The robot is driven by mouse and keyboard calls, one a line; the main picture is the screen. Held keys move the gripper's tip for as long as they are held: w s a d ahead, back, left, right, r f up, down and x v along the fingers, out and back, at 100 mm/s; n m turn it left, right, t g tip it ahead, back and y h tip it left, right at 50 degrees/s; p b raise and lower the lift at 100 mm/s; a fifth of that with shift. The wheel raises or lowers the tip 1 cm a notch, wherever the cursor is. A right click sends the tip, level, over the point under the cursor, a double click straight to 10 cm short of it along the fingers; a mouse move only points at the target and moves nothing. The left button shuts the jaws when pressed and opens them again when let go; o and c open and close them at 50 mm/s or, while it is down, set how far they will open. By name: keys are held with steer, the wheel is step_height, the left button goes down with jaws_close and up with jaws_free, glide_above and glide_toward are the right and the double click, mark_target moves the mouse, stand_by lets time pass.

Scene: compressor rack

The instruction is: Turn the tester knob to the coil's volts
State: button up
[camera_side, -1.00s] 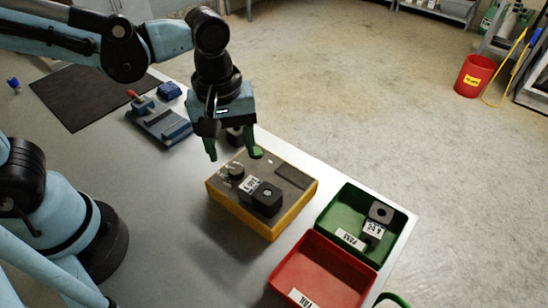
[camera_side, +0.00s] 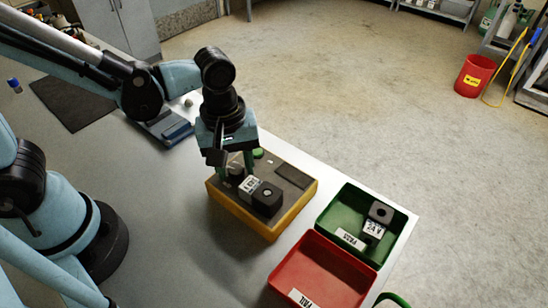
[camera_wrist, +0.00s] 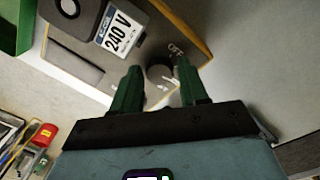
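The tester (camera_side: 228,203) is a yellow box with a grey top on the bench. A dark coil (camera_side: 267,199) with a white label sits on it; in the wrist view the label (camera_wrist: 117,32) reads 240 V. The round dark knob (camera_wrist: 160,73) is on the tester's top, with "OFF" printed beside it. My gripper (camera_wrist: 158,70) is low over the tester, its green fingers on either side of the knob. They look open, with small gaps to the knob. In the side view my gripper (camera_side: 236,170) partly hides the knob. I cannot read the knob's setting.
A green PASS bin (camera_side: 333,216) holds another coil (camera_side: 379,215), labelled 24 V. A red FAIL bin (camera_side: 310,262) stands in front of it. A blue fixture (camera_side: 178,130) is behind my gripper. Bare bench lies left of the tester.

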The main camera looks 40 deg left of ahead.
steer(key=c, duration=0.7)
steer(key=shift+c, duration=0.2)
jaws_close()
steer(key=m, duration=0.7)
steer(key=shift+m, duration=0.3)
steer(key=m, duration=0.3)
steer(key=shift+w+m, duration=0.1)
steer(key=shift+m, duration=0.2)
steer(key=shift+m+g, duration=0.3)
steer(key=shift+m, duration=1.6)
jaws_free()
jaws_close()
